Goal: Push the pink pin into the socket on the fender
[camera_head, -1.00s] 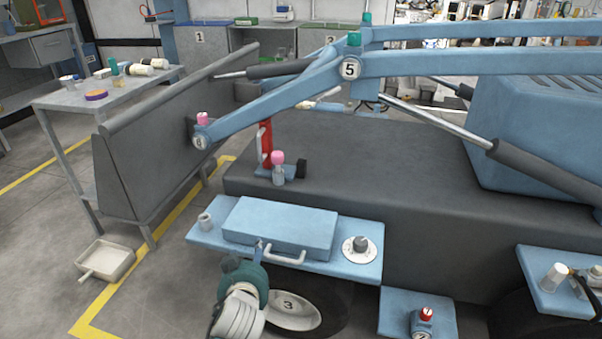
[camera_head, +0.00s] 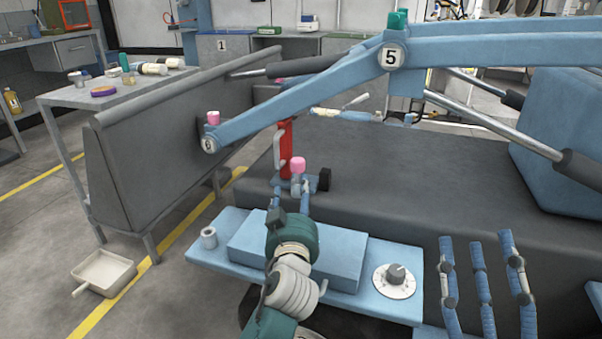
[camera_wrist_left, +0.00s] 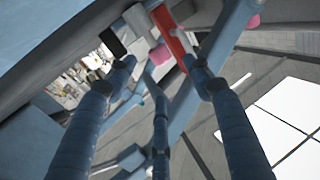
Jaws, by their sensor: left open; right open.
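The pink pin (camera_head: 298,164) stands upright on a small blue bracket at the near-left edge of the grey body; it also shows in the left wrist view (camera_wrist_left: 160,55). My left gripper (camera_head: 290,198) is open and empty just below and in front of it in the picture, fingers pointing towards it; in the left wrist view its blue fingers (camera_wrist_left: 158,68) spread around the pin's direction, with no clear contact. The light-blue fender (camera_head: 215,262) lies below. I cannot tell which part is the socket; a small grey cup (camera_head: 209,237) stands on the fender. My right gripper (camera_head: 477,240) is open at the lower right.
A light-blue case (camera_head: 335,258) and a round dial (camera_head: 394,281) sit on the fender. A red post (camera_head: 286,148) and a black block (camera_head: 324,179) flank the pin. Another pink cap (camera_head: 213,118) tops the boom's end. The boom (camera_head: 320,85) crosses above.

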